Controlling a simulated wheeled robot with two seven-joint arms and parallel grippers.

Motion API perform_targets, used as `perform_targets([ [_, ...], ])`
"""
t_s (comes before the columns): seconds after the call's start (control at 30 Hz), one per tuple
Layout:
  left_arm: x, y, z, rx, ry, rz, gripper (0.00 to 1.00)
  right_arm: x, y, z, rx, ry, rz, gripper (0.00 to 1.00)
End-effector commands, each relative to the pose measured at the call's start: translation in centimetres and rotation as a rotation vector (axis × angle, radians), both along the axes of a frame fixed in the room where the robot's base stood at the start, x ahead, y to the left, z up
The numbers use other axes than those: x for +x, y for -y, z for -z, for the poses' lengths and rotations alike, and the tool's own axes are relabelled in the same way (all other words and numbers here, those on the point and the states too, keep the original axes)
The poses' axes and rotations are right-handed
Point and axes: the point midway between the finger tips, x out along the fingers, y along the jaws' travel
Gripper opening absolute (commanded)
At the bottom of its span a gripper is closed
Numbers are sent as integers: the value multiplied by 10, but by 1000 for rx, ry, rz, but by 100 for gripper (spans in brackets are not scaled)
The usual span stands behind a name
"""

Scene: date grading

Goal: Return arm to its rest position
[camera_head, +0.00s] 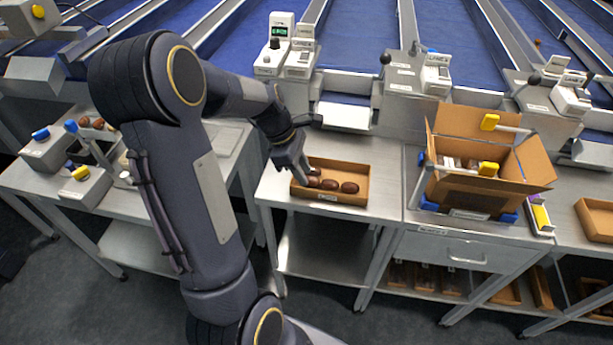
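My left arm (190,185) rises from the bottom of the head view, bends at the upper left and reaches back to the right. Its gripper (303,174) points down at the left end of a shallow brown tray (360,198) on the metal table. Several dark dates (349,187) lie in the tray, some close beside the fingers. The fingers are small and partly overlap, so I cannot tell their opening or whether they touch a date. My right gripper is not in view.
An open cardboard box (520,165) stands on the table to the right, with a narrow tray (540,215) beside it. Weighing units (275,62) and blue conveyor lanes (360,40) lie behind. A left side table (50,180) holds small fixtures. Bare tabletop shows between tray and box.

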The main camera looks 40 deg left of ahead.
Motion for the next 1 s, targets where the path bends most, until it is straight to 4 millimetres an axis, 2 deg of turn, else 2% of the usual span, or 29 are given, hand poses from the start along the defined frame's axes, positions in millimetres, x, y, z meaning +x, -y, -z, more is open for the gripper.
perform_targets([
  [0.5, 0, 0, 0, 0, 0, 1, 28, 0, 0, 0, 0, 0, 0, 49],
  [0.63, -4, 8, -12, 11, 42, 64, 28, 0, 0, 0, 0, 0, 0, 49],
  [0.77, -26, 36, -46, 66, 190, 307, 28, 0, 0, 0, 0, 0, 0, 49],
  [0.9, -70, 81, -84, 191, 423, 722, 28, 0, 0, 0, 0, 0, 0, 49],
  [1.0, -105, 110, -97, 310, 580, 1024, 28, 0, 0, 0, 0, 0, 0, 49],
])
